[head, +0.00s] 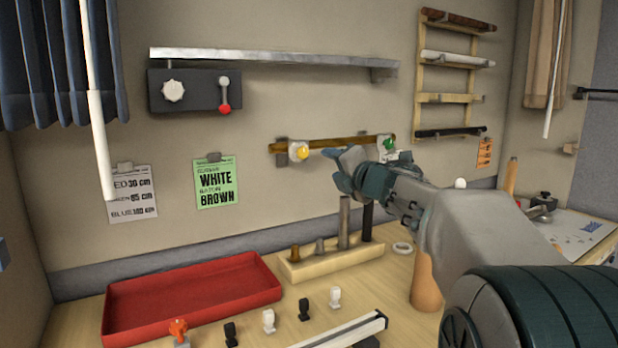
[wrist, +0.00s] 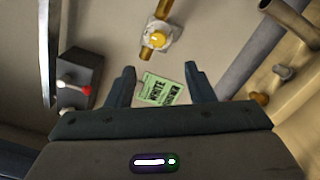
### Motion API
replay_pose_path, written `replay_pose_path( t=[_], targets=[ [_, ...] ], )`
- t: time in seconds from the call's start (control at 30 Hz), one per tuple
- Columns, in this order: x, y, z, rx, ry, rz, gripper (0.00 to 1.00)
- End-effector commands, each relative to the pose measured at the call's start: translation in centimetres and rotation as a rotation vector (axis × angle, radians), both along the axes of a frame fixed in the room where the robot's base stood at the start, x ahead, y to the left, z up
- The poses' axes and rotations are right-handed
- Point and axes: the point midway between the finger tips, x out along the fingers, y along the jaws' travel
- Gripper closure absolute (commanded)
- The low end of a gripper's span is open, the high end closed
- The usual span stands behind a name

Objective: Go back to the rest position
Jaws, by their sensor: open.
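My gripper (head: 343,168) is in the air in front of the back wall, near the middle of the head view. It is just below the wall rail (head: 335,146) with the yellow knob (head: 303,152). In the wrist view my gripper (wrist: 160,80) has its two fingers spread apart with nothing between them. The green paper reading WHITE and BROWN (wrist: 163,90) shows beyond the gap. The yellow knob (wrist: 158,40) shows above the fingers. My forearm reaches in from the lower right of the head view.
A red tray (head: 190,300) lies on the table at left. A wooden block (head: 330,262) with upright pegs stands below my gripper. Several small black and white pieces stand in front. A metal shelf (head: 275,58) and a dark switch box (head: 195,90) are on the wall.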

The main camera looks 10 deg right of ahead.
Motion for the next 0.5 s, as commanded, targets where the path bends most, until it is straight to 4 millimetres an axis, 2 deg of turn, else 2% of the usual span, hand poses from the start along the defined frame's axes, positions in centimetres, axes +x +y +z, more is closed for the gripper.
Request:
replay_pose_path(
  t=[0.1,0.23,0.37,0.5],
  targets=[
    [-1.1,-0.8,1.0,0.163,0.050,-0.104,0.51],
    [-3.6,-2.5,0.1,0.464,0.166,-0.301,0.51],
    [-7.5,-3.6,-2.9,0.781,0.316,-0.516,0.51],
    [-13.2,-3.1,-7.5,1.093,0.504,-0.762,0.51]
  ],
)
